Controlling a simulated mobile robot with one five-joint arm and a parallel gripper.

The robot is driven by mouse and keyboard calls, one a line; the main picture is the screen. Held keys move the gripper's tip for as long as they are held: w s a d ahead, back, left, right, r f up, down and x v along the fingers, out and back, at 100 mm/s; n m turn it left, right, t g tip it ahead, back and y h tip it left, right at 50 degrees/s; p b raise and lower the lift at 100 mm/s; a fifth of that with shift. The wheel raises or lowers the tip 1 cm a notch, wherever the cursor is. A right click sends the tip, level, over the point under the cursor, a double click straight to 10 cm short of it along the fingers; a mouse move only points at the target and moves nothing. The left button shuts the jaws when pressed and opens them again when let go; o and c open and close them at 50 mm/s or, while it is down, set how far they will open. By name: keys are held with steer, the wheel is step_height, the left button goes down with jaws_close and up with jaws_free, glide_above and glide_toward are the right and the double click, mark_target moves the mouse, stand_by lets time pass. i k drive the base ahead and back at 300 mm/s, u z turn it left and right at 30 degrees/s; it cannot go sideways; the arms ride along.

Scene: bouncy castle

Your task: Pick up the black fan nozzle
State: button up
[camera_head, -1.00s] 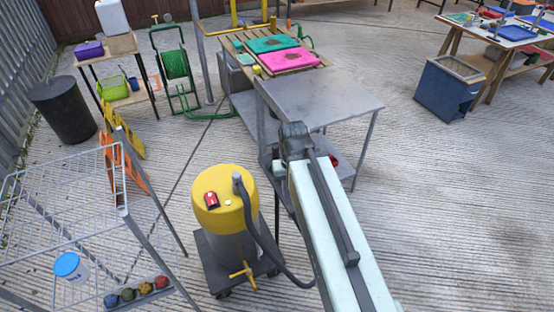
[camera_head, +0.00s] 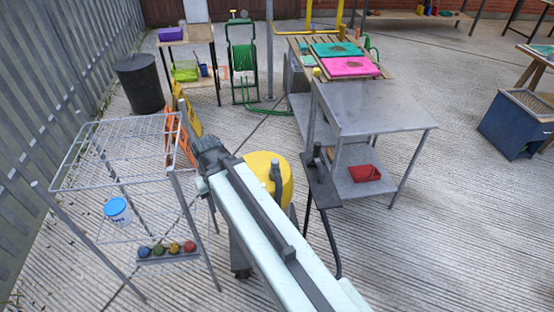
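My arm reaches from the lower right up to the left in the head view. Its dark end, with my gripper (camera_head: 206,150), is over the floor between the wire rack and the yellow-topped vacuum. The fingers are not clear, so I cannot tell whether they are open or hold anything. A dark, flat, widening piece with an upright stub (camera_head: 322,182) is beside the steel table's near left leg, right of the vacuum and well apart from my gripper. It may be the black fan nozzle, but I cannot tell for sure. A dark hose curves below it.
The yellow-topped vacuum (camera_head: 268,172) is partly hidden behind my arm. The steel table (camera_head: 375,108) has a red tray (camera_head: 365,173) on its lower shelf. A wire rack (camera_head: 125,145) stands at left, with orange and yellow boards behind. Open floor lies at right.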

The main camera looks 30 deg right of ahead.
mark_target(310, 162)
steer(key=u, duration=2.7)
steer(key=k, duration=2.3)
steer(key=z, duration=1.1)
steer(key=i, duration=1)
steer(key=u, duration=0.05)
